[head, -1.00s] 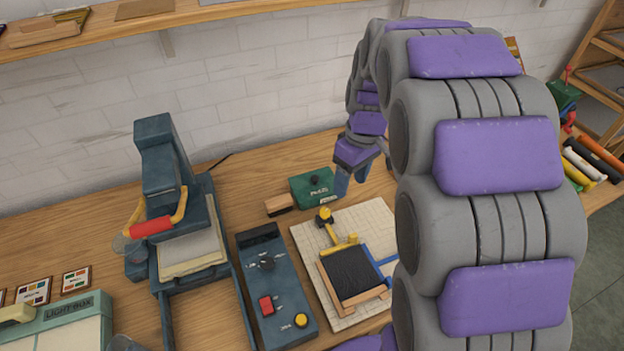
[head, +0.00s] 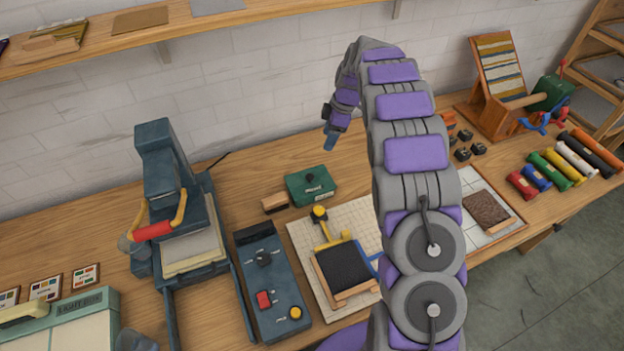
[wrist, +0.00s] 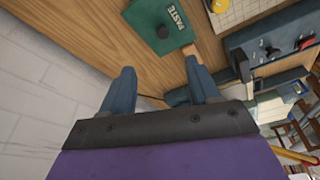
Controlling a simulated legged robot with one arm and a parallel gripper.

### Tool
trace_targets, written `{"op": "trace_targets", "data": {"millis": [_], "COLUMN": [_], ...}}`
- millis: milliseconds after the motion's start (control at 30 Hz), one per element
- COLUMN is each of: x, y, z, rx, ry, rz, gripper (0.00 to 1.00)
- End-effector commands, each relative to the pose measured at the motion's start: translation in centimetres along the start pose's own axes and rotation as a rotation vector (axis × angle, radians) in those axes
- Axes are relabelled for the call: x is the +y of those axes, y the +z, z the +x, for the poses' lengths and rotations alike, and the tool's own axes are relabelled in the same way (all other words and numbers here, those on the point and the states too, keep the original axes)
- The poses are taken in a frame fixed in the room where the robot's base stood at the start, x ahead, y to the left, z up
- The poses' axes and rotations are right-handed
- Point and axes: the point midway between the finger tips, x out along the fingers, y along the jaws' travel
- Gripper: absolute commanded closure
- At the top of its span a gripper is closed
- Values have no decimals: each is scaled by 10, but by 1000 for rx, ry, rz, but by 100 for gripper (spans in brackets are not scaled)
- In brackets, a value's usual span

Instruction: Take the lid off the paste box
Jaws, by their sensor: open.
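The paste box is a green box with a green lid (head: 311,184) and a dark round knob on top, standing on the bench behind the gridded board. The lid is on the box. In the wrist view the lid (wrist: 157,22), lettered PASTE, shows at the top, ahead of my fingers. My gripper (head: 329,141) is in the air above and slightly right of the box, near the wall, fingers pointing down.
A wooden block (head: 275,202) lies just left of the box. A gridded board (head: 306,238) with a yellow tool and a black pad is in front. A blue control panel (head: 268,285) and a press (head: 165,200) stand left. Several skeins (head: 555,168) lie far right.

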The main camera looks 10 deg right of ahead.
Motion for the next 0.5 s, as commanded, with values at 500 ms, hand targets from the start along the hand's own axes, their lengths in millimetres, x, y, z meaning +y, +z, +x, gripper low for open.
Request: {"op": "trace_targets", "data": {"millis": [500], "x": [1], "y": [1], "z": [71], "rx": [4], "ry": [-7], "rz": [-15], "gripper": [39]}}
